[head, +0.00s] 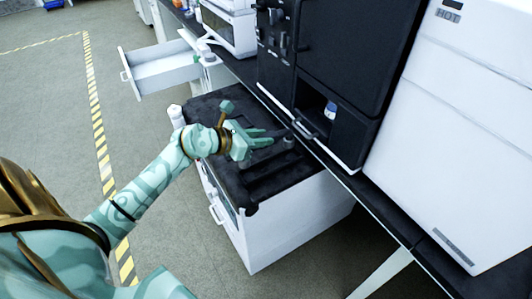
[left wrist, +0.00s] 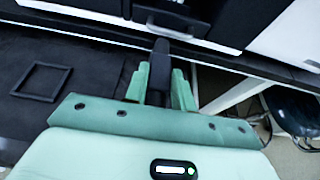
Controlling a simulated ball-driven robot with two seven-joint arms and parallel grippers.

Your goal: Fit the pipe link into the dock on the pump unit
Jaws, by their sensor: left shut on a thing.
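My left gripper (head: 272,138) is above the dark top of a low white unit (head: 290,222), which may be the pump unit. In the left wrist view its green fingers (left wrist: 161,80) are shut on a dark grey upright piece (left wrist: 160,62), which looks like the pipe link. The piece's lower end is hidden behind the gripper body. A thin square frame (left wrist: 41,81) lies on the black top, left of the fingers; I cannot tell if it is the dock. My right gripper is in neither view.
A black instrument (head: 345,60) with a handle and a small bottle (head: 331,110) in its bay stands on the bench behind. A white instrument (head: 455,120) is at right. An open drawer (head: 160,70) juts out at back left. The floor at left is clear.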

